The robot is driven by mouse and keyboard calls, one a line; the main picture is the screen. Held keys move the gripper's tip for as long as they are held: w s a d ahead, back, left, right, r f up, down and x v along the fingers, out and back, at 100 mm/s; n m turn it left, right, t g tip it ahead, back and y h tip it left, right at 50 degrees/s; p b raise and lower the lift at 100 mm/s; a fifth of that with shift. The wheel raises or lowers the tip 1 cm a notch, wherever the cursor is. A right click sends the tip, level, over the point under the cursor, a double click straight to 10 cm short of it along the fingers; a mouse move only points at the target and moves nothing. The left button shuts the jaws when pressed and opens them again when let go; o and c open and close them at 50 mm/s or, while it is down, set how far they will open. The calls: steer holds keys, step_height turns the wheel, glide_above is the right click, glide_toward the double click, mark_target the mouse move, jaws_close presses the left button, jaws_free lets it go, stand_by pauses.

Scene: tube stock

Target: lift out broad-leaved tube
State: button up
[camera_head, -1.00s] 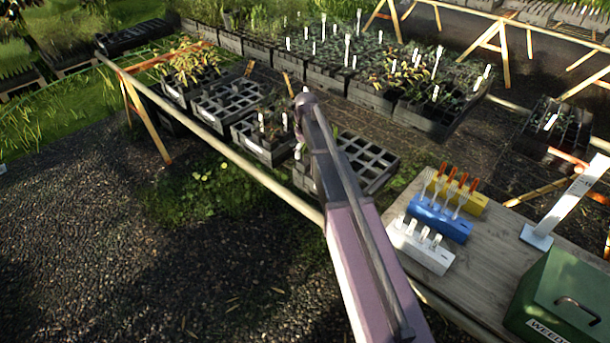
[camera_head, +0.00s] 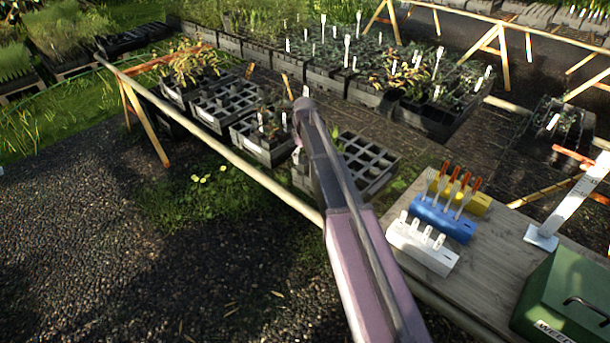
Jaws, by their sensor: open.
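A black celled crate (camera_head: 374,166) stands on the bench just right of my arm. It is mostly empty, and a small green plant (camera_head: 336,136) shows at its back left, partly covered by my arm. Another crate (camera_head: 256,148) left of my arm holds a few dark-leaved plants (camera_head: 268,122) with white labels. Leaf shape is too small to tell which plant is the broad-leaved tube. My arm reaches over the bench between these crates. My gripper is hidden behind the arm.
An empty celled crate (camera_head: 222,104) and a yellowish-leaved crate (camera_head: 190,66) stand further left. Planted crates with white labels line the back. White (camera_head: 424,246), blue (camera_head: 440,217) and yellow (camera_head: 480,202) label blocks and a green box (camera_head: 568,296) occupy the right.

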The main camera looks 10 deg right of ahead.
steer(key=shift+f+b, duration=1)
steer(key=shift+f, duration=0.3)
steer(key=c, duration=1.2)
